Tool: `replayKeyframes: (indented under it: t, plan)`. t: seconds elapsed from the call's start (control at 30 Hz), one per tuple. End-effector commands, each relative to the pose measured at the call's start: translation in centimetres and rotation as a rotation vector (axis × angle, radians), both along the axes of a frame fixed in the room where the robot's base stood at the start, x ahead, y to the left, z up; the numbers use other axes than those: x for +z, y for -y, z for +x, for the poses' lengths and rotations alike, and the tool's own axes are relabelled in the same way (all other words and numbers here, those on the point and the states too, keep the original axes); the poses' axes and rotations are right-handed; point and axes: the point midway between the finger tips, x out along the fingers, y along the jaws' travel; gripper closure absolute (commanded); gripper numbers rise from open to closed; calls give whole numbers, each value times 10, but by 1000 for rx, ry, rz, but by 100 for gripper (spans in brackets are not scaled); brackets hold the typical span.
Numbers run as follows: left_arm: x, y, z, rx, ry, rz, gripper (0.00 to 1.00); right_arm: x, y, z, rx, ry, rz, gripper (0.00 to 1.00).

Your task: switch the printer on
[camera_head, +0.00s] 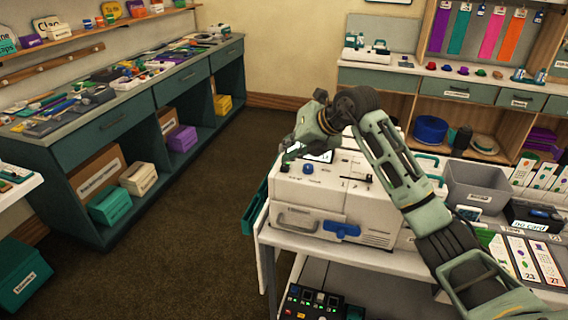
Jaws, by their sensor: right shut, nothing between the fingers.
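The printer (300,195) is a white, boxy machine on the white table at centre. On its top are a small blue knob (308,168), a small dark part near the right end and a lit screen (320,156), partly covered by my arm. Its front has a grey handle and a blue lever (341,229). My right gripper (289,154) is shut and empty, over the back left part of the printer's top, left of the screen. I cannot tell whether it touches the printer. My right arm hides the printer's back right part. My left gripper is not in view.
A grey bin (478,188) and several printed cards stand right of the printer on the table. A teal tray (254,207) hangs at the table's left side. A cluttered teal workbench (112,118) runs along the left wall. The brown floor between is clear.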

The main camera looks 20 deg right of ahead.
Motion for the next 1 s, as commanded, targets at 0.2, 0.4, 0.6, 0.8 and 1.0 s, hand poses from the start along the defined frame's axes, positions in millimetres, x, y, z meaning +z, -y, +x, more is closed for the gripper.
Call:
replayKeyframes:
  t: [0.2, 0.4, 0.6, 0.8, 1.0]
  plan:
    - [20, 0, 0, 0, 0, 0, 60, 27, 0, 0, -1, 2, 1, 100]
    - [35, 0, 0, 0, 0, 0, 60, 47, 0, 0, 0, 2, -1, 100]
    - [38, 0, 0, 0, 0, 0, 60, 54, 0, 0, -1, 0, 1, 100]
    - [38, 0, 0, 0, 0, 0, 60, 53, 0, 0, -1, 1, 1, 100]
    - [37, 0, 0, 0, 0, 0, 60, 51, -10, -1, 21, 13, 28, 100]
